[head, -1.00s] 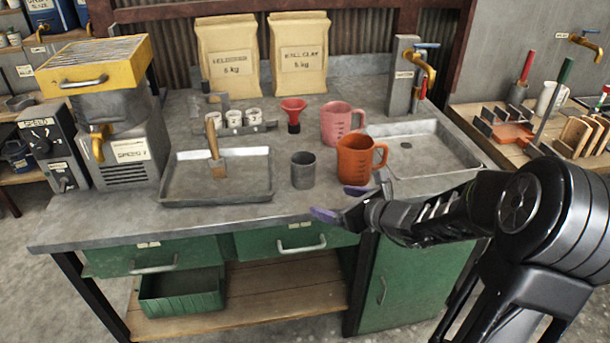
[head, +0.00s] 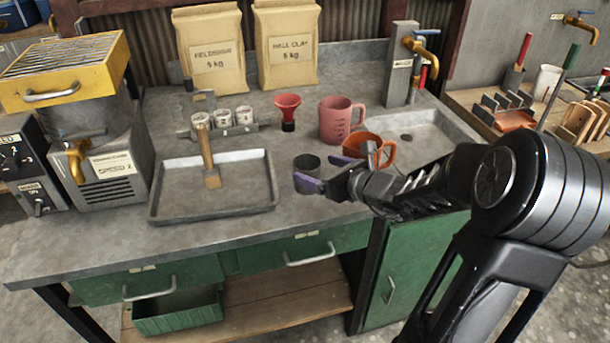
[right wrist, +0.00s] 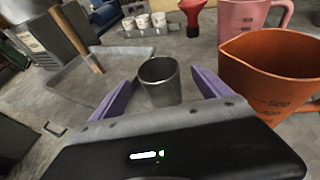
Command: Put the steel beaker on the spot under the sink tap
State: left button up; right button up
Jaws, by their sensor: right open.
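The steel beaker (head: 307,167) stands upright on the bench, right of the metal tray. In the right wrist view the beaker (right wrist: 160,82) sits ahead of and between the two purple fingers. My right gripper (head: 322,173) is open at the beaker; whether a finger touches it I cannot tell. The sink tap (head: 424,50) is a brass spout on a grey post at the back right. The sink basin (head: 445,125) lies below it; the spot under the tap is not clearly seen. My left gripper is not in view.
An orange measuring jug (head: 385,150) stands close right of the beaker, partly behind my gripper. A pink jug (head: 336,120) and a red funnel (head: 288,108) stand behind. The metal tray (head: 165,207) with a brush (head: 206,150) lies left.

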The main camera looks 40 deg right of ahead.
aim_at(299, 163)
jog(key=shift+x, duration=1.45)
jog(key=shift+x, duration=2.6)
jog(key=shift+a+r, duration=0.1)
jog(key=c, duration=1.7)
jog(key=shift+o, duration=0.2)
notch_tip(299, 163, up, 10)
jog(key=p, duration=0.2)
